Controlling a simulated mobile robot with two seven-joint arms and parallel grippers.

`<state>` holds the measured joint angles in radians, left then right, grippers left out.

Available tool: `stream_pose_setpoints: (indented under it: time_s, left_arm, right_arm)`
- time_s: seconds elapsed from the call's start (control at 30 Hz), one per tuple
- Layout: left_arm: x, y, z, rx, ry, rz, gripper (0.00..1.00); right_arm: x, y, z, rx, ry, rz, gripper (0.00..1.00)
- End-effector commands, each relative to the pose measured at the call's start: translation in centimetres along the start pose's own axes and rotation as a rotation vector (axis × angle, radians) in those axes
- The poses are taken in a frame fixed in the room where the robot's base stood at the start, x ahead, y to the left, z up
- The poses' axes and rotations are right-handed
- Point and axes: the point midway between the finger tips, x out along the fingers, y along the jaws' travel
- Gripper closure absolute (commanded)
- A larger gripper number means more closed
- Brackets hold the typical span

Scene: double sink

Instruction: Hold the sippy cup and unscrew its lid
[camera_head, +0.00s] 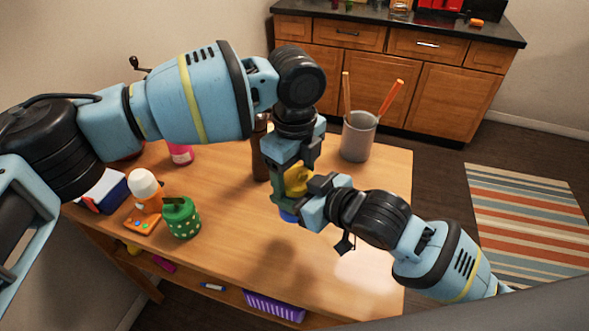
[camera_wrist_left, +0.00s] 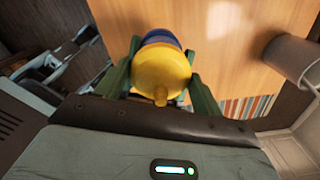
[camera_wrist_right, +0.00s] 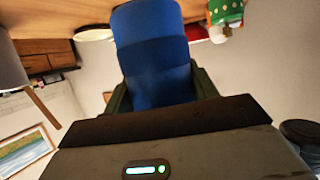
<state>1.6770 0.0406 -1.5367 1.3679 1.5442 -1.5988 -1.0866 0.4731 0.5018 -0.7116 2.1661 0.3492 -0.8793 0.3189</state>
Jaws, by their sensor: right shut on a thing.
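The sippy cup has a blue body (camera_head: 288,215) and a yellow lid (camera_head: 297,180). It is mostly hidden by my grippers over the middle of the table. My right gripper (camera_head: 305,200) comes in from the right and is shut on the blue body, which also fills the middle of the right wrist view (camera_wrist_right: 155,60). My left gripper (camera_head: 290,172) points down from above. In the left wrist view its green fingers (camera_wrist_left: 160,65) stand on either side of the yellow lid (camera_wrist_left: 160,75); whether they press on it is unclear.
A grey holder with orange sticks (camera_head: 358,138) stands behind the grippers, and a dark brown bottle (camera_head: 260,150) is close behind. The table's front right is clear.

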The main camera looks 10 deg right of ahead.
Motion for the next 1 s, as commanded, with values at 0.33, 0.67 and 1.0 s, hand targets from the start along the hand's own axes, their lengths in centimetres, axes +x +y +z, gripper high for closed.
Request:
stream_pose_setpoints:
  time_s: [0.33,0.67,1.0]
  left_arm:
    - [0.0,0.0,0.0,0.0,0.0,0.0,0.24]
    - [-0.1,0.0,0.0,0.0,0.0,0.0,0.14]
    - [-3.5,0.0,0.0,-0.001,0.0,-0.001,0.14]
  right_arm:
    - [0.0,0.0,0.0,0.0,0.001,0.0,1.0]
    - [0.0,0.0,0.0,0.0,0.001,0.0,1.0]
    - [0.0,0.0,0.0,0.0,0.001,0.0,1.0]
